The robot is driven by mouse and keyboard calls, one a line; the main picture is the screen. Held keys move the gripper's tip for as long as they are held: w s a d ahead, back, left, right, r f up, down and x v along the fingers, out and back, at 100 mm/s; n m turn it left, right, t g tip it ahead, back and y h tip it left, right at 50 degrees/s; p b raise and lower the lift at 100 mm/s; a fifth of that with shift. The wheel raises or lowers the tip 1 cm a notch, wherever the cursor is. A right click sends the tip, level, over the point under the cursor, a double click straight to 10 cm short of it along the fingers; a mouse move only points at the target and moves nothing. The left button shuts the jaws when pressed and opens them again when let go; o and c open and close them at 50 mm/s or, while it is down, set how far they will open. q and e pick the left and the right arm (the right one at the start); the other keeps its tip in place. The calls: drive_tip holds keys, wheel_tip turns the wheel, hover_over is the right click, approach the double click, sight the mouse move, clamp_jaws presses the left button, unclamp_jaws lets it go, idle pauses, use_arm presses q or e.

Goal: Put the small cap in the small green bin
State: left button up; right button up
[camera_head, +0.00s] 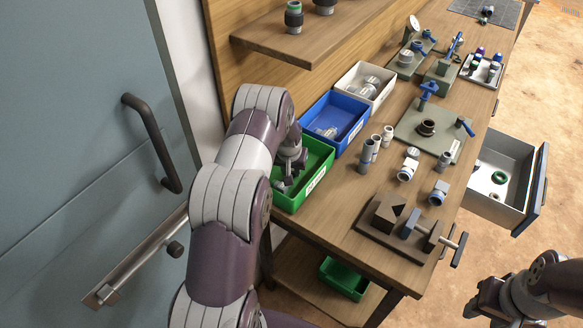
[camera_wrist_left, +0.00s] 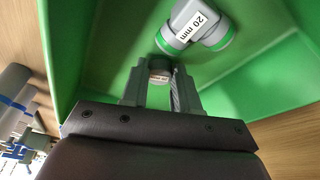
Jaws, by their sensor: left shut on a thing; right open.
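My left gripper (camera_head: 287,184) reaches down into the green bin (camera_head: 318,180) at the near end of the bench's row of bins. In the left wrist view its fingers (camera_wrist_left: 160,82) are shut on a small grey piece with a pale label (camera_wrist_left: 159,70), which looks like the small cap. The fingers hide most of it. A grey fitting with green rings and a "20 mm" label (camera_wrist_left: 197,22) lies in the bin just beyond the fingertips. Another, smaller green bin (camera_head: 344,278) sits on the shelf below the bench. My right gripper (camera_head: 482,306) is open at the lower right.
A blue bin (camera_head: 333,122) and a white bin (camera_head: 366,84) stand behind the green bin. Upright grey fittings (camera_head: 368,152), a clamp block (camera_head: 405,229) and a valve plate (camera_head: 430,130) occupy the bench. An open drawer (camera_head: 505,180) juts out at the right.

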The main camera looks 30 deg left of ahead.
use_arm(q)
drive_tip(key=o, duration=1)
drive_tip(key=shift+r, duration=0.5)
drive_tip(key=b+v, duration=0.2)
drive_tip(key=v, duration=0.9)
drive_tip(key=s+d+r+m, duration=0.2)
drive_tip(key=s+d, duration=0.6)
drive_tip(key=s, duration=0.3)
drive_tip(key=s+d+r+m+g+h, duration=0.1)
drive_tip(key=s+d+r, duration=0.1)
drive_tip(key=s+d, duration=0.6)
drive_tip(key=s, duration=0.3)
drive_tip(key=shift+s+r+m+g, duration=0.15)
drive_tip(key=shift+s+m+g, duration=0.15)
drive_tip(key=shift+m, duration=0.1)
